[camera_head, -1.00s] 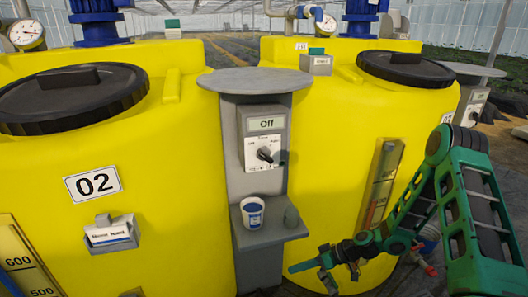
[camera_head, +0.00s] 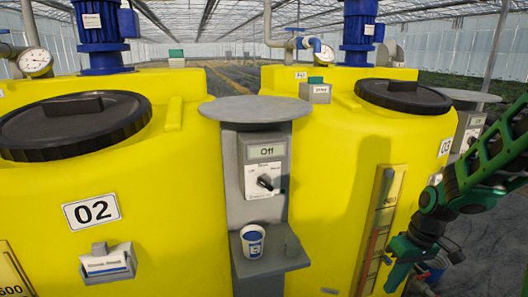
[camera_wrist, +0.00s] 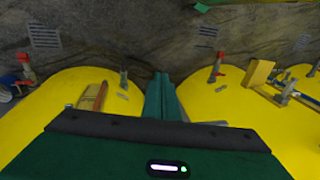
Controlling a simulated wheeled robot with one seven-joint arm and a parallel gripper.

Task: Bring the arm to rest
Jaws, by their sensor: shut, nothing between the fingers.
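My green arm reaches in from the right edge of the head view. My gripper (camera_head: 392,278) hangs low at its end, in front of the right yellow tank (camera_head: 330,190) and beside that tank's level gauge. In the wrist view my gripper (camera_wrist: 160,82) shows its two green fingers closed together with nothing between them. Past the fingers are yellow tank surfaces and a rough grey-brown ground. I cannot tell from these views how far the fingers are from the tank.
The left yellow tank (camera_head: 180,220) is marked 02. Between the tanks stands a grey control post (camera_head: 246,205) with an "Off" display and a knob. A cup (camera_head: 253,241) stands on its small shelf (camera_head: 270,262). Red-handled valves (camera_wrist: 217,65) show in the wrist view.

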